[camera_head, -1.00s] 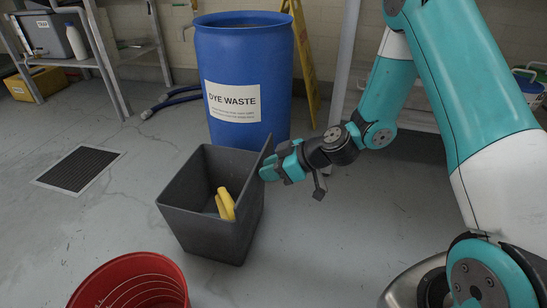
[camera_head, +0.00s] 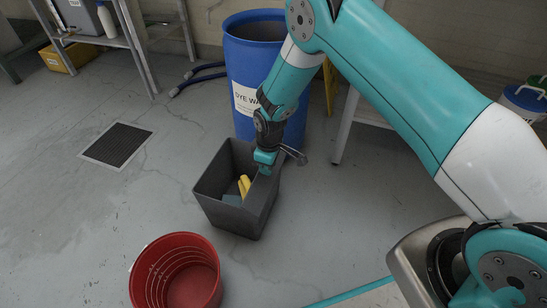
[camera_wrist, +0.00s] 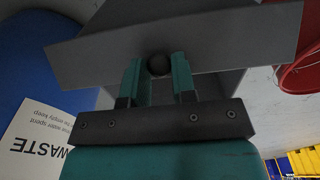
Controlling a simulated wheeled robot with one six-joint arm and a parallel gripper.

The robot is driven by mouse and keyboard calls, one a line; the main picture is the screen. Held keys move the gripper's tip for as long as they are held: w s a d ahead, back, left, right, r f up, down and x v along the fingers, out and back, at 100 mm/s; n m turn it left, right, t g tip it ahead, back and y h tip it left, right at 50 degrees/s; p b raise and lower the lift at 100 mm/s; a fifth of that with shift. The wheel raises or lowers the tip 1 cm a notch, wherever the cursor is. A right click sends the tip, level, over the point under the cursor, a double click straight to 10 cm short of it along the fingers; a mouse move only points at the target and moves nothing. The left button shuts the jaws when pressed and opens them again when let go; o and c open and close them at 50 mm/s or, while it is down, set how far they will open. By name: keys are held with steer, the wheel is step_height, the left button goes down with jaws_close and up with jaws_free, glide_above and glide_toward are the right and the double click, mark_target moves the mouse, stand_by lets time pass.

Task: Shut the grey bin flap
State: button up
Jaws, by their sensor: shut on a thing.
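The grey bin (camera_head: 225,213) stands on the floor with its top open. Yellow pieces (camera_head: 244,186) and a blue-grey piece (camera_head: 231,201) show inside it. My gripper (camera_head: 264,168) is at the bin's far right rim, pointing down. In the wrist view, the grey flap (camera_wrist: 225,45) spans the picture across my fingertips. A dark round knob (camera_wrist: 159,65) on it sits between my two teal fingers, and my gripper is shut on it. In the head view, the knob is hidden and the flap is hard to tell from the bin's right wall.
A blue dye waste drum (camera_head: 240,70) stands close behind the bin. A red bucket (camera_head: 158,270) stands in front of it. A floor grate (camera_head: 117,145) lies to the left, and a table leg (camera_head: 345,125) stands to the right. The floor left of the bin is clear.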

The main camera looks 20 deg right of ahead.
steer(key=a+f+g+h+b, duration=0.1)
steer(key=w+g+h+b, duration=0.1)
steer(key=h, duration=0.1)
steer(key=shift+a+f, duration=0.35)
steer(key=shift+f, duration=0.05)
steer(key=g+h+b, duration=0.1)
steer(key=h+b, duration=0.1)
steer(key=b, duration=0.1)
steer(key=shift+w+a+f+g, duration=0.3)
steer(key=shift+a+f+g, duration=0.05)
steer(key=shift+f+g, duration=0.05)
steer(key=shift+h, duration=0.3)
steer(key=o, duration=0.9)
